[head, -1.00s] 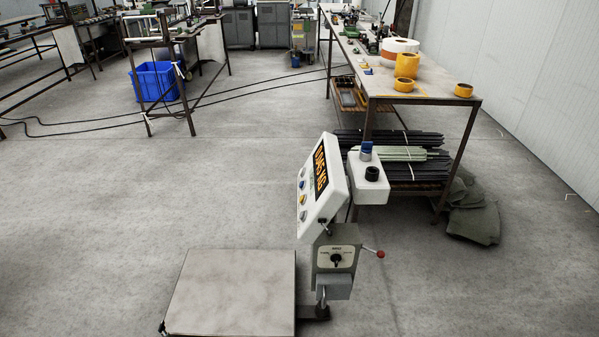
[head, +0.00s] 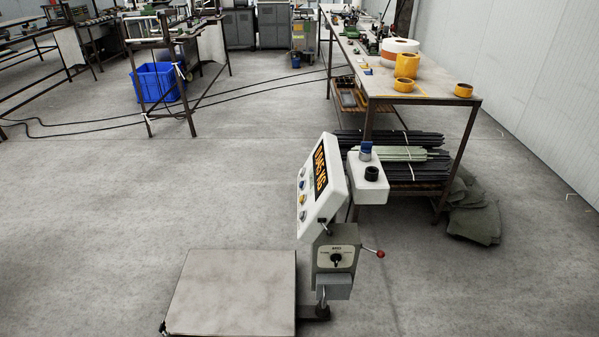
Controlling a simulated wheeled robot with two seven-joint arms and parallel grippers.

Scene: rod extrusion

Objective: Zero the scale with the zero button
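The scale's white display head (head: 321,187) stands on a post at the lower middle of the head view, turned partly left. It has an orange lit readout (head: 320,172), too slanted to read surely. Several round buttons (head: 302,199) sit in a column along its left side; their labels are too small to tell, so I cannot say which is the zero button. The scale's flat platform (head: 232,292) lies low to the left of the post and is bare. Neither of my grippers is in view.
A grey box with a dark knob (head: 336,258) and a red-tipped lever (head: 379,254) sit below the display. A workbench (head: 425,90) with yellow rolls (head: 406,65) and rod bundles (head: 400,155) stands behind right. A blue crate (head: 155,82) is far left. Open floor lies left.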

